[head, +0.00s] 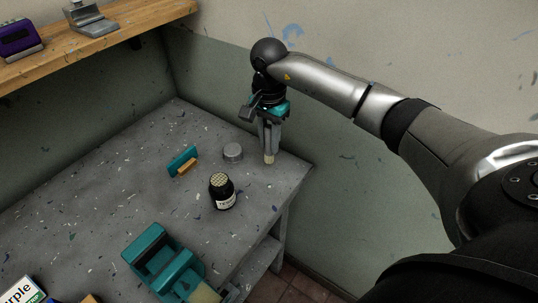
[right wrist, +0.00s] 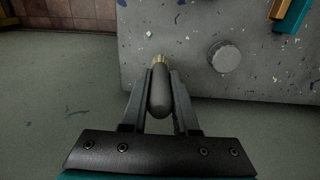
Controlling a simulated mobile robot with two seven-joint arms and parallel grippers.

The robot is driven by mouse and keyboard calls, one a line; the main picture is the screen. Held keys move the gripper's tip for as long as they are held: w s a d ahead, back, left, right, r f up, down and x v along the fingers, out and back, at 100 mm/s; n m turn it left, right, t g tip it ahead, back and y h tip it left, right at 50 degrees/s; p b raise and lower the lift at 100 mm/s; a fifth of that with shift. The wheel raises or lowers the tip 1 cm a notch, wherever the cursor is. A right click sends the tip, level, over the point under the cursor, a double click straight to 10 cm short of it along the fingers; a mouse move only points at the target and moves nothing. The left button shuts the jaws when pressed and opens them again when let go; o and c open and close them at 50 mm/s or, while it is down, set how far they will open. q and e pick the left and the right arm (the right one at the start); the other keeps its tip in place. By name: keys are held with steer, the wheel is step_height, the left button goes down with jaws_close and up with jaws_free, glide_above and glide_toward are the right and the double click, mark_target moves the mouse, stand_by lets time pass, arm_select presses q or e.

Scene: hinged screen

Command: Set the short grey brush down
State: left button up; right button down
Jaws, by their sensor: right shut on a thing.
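My right gripper (head: 268,142) is shut on the short grey brush (right wrist: 160,92), near the back right corner of the grey worktable (head: 110,165). The brush points down with its pale bristle end (head: 269,158) lowest, close to the tabletop. I cannot tell whether the bristles touch the table. In the right wrist view, the grey handle shows between the two fingers of my right gripper (right wrist: 160,85), and the bristles are at its far end. My left gripper is not in view.
A grey round lid (head: 233,152) lies just left of the brush. A dark jar (head: 222,191), a teal and orange piece (head: 183,162) and a teal holder (head: 165,262) are also on the table. The table's right edge (head: 290,200) is close. A wooden shelf (head: 120,28) is upper left.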

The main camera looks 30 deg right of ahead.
mark_target(269, 126)
steer(key=shift+f, duration=2.6)
steer(key=shift+f+b, duration=0.2)
steer(key=shift+b, duration=0.1)
steer(key=c, duration=0.7)
jaws_free()
steer(key=shift+r, duration=0.15)
step_height(269, 126, up, 12)
steer(key=shift+r+p, duration=0.1)
steer(key=shift+p, duration=0.2)
